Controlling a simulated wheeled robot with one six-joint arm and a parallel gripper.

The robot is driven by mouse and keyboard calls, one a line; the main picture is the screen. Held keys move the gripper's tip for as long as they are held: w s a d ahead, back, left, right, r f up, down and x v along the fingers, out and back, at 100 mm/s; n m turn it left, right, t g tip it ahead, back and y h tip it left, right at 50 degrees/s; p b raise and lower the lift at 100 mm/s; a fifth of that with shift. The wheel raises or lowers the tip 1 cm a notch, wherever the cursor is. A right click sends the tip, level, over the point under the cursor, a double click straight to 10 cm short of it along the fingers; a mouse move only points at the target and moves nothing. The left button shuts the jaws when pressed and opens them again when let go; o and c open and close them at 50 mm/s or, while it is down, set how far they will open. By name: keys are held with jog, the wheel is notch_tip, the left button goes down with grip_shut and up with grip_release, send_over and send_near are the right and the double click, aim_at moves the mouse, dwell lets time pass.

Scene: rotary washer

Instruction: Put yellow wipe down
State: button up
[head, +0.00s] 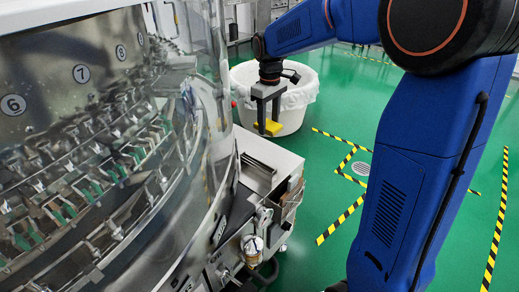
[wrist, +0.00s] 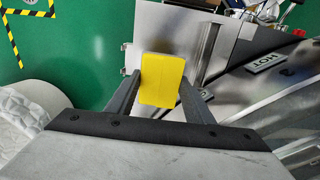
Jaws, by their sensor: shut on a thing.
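A yellow wipe (head: 268,128) is held between the two fingers of my gripper (head: 267,115). In the wrist view the yellow wipe (wrist: 161,80) shows as a flat rounded rectangle between the fingertips of my gripper (wrist: 160,85). The gripper is shut on it. In the head view the wipe hangs in the air in front of the white bin and above the far end of the machine's pale side surface (head: 268,150). I cannot tell its exact height above that surface.
The rotary washer (head: 95,120) with numbered stations fills the left side. A white lined bin (head: 290,118) stands on the green floor (head: 325,190) behind the gripper. Metal fittings (head: 253,245) stick out at the washer's front edge. Yellow-black floor tape (head: 340,220) lies to the right.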

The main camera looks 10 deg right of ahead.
send_over(268, 153)
notch_tip(268, 153, down, 6)
jog(key=shift+s+f, duration=0.1)
jog(key=shift+f, duration=2.4)
jog(key=shift+f, duration=0.1)
jog(key=o, duration=1.1)
